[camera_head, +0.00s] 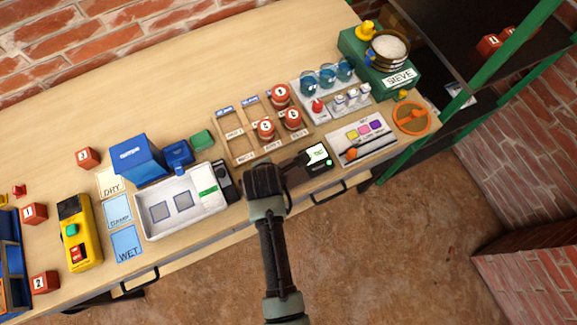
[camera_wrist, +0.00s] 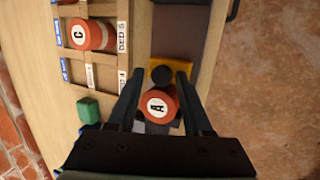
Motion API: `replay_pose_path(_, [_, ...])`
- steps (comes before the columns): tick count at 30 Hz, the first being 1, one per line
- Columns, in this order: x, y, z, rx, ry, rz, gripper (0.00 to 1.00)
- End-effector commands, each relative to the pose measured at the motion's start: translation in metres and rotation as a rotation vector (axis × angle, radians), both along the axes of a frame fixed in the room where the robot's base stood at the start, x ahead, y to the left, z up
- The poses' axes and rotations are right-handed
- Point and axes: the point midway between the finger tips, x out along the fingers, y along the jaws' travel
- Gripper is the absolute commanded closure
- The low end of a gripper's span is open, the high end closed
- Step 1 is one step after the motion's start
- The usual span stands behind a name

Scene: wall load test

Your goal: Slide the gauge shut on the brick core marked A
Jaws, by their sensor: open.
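The brick core marked A (camera_wrist: 158,104) is a short red cylinder with a white disc on top. In the wrist view it stands between the two fingers of my gripper (camera_wrist: 160,80). The fingers are apart; I cannot tell whether either touches the core. Just beyond the core is a yellow block with a black round knob (camera_wrist: 162,74), apparently part of the gauge. In the head view my gripper (camera_head: 266,180) is over the bench's front edge, beside the dark gauge with its lit display (camera_head: 317,154). My gripper hides the core and part of the gauge there.
A wooden rack (camera_head: 235,145) behind holds several red cores, including core C (camera_wrist: 88,35). A white tray (camera_head: 160,226) lies to the left. A board with coloured patches (camera_head: 345,148) lies to the right. A green block (camera_wrist: 88,110) is near my gripper.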

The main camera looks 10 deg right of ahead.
Motion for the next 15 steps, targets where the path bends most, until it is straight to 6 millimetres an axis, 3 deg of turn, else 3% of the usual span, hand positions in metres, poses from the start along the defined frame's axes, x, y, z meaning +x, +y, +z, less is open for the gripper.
replay_pose_path(15, [-0.002, -0.001, 0.036, 0.0, 0.005, 0.0, 0.43])
